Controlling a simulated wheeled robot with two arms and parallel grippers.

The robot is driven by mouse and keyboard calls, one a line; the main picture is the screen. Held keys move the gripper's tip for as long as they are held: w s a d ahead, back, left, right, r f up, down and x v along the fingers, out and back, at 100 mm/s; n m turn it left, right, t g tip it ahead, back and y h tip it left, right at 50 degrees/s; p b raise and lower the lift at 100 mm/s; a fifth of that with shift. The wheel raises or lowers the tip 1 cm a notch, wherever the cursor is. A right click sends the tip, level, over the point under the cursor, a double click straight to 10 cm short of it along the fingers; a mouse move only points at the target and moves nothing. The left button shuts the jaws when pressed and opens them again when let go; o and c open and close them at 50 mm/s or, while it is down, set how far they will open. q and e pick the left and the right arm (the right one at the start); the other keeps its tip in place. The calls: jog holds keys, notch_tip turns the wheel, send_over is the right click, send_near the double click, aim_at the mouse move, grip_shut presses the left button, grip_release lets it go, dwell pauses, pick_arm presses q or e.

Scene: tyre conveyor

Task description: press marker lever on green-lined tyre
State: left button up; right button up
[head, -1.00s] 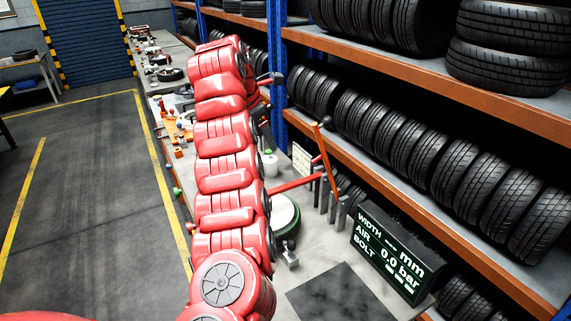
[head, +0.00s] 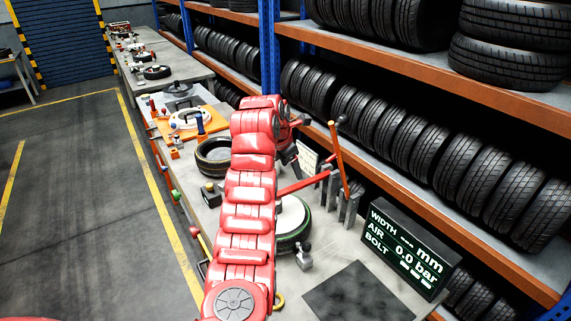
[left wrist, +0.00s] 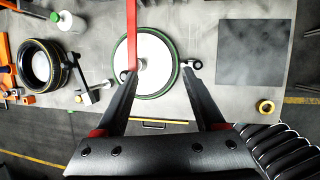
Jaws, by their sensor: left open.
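The green-lined tyre (head: 304,236) lies flat on the bench, a white disc in its middle and a green ring around its edge. My arm hides its left part in the head view. It also shows in the left wrist view (left wrist: 172,84). A small grey lever fitting (head: 304,257) stands at its near edge; in the left wrist view this fitting (left wrist: 194,64) is right of the tyre, close to my right fingertip. My left gripper (left wrist: 160,73) is open and empty, its fingers spread over the tyre. In the head view the dark left gripper (head: 289,153) is partly hidden. My right gripper is out of view.
A red bar (left wrist: 131,35) reaches over the tyre. A yellow-lined tyre (left wrist: 40,64) lies further left, with another lever fitting (left wrist: 87,92) beside it. A display box (head: 405,248) and dark mat (head: 358,292) are at right. Tyre racks (head: 420,165) stand behind.

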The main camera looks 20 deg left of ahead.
pick_arm(q)
jog(key=shift+d, duration=0.2)
jog(key=shift+s+a+r, duration=0.1)
jog(key=shift+s+a, duration=0.05)
jog(key=shift+a, duration=0.05)
jog(key=c, duration=0.7)
jog(key=shift+d, duration=0.1)
grip_shut()
jog(key=o, duration=0.7)
grip_release()
